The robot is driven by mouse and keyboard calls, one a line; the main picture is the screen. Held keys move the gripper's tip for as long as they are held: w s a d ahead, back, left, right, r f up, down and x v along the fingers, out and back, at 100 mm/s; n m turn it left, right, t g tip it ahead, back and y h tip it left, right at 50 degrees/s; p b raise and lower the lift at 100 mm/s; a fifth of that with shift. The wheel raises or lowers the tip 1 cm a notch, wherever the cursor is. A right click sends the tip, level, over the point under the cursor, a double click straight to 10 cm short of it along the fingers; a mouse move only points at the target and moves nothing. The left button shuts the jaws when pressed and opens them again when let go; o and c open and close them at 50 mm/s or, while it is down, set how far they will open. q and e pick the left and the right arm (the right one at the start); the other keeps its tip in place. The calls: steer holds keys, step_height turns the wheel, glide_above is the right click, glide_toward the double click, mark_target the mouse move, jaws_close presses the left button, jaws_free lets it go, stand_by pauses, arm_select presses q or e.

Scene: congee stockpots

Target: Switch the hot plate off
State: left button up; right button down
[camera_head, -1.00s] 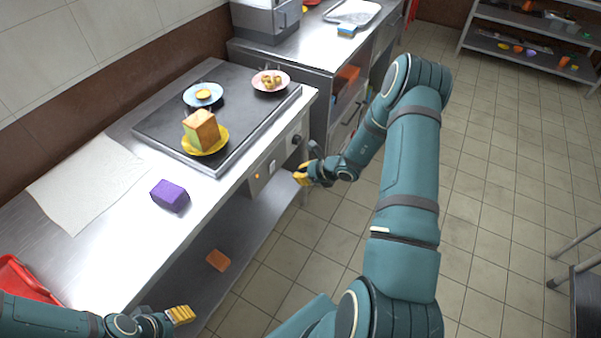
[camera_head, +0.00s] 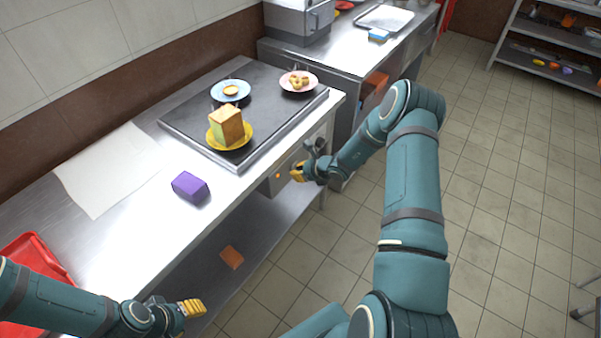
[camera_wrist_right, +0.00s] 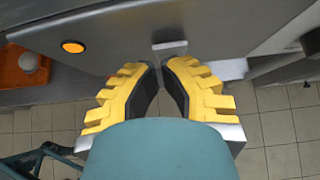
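The hot plate (camera_head: 183,127) is a dark flat slab on the steel counter, with a grey control panel on its front. An orange lamp (camera_head: 278,176) glows on the panel; the lamp also shows in the right wrist view (camera_wrist_right: 73,46). A small pale switch (camera_wrist_right: 170,45) stands out from the panel, just beyond my right fingertips. My right gripper (camera_head: 297,171) is at the panel, right of the lamp. Its yellow fingers look brought together and empty (camera_wrist_right: 160,66); contact with the switch cannot be told. My left gripper (camera_head: 192,307) is low at the left, its finger gap unclear.
On the hot plate stand a yellow plate (camera_head: 213,143) with a block of cake, a blue plate (camera_head: 218,95) and a pink plate (camera_head: 312,83) with food. A purple block (camera_head: 189,187) and a pale cloth (camera_head: 105,170) lie on the counter. A red tray (camera_head: 35,255) is at left.

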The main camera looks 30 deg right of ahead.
steer(key=shift+w+a+r+b, duration=0.2)
steer(key=shift+w+b, duration=0.1)
steer(key=shift+w, duration=0.1)
steer(key=shift+r, duration=0.1)
steer(key=shift+r+p, duration=0.4)
steer(key=shift+r, duration=0.3)
steer(key=shift+d, duration=0.1)
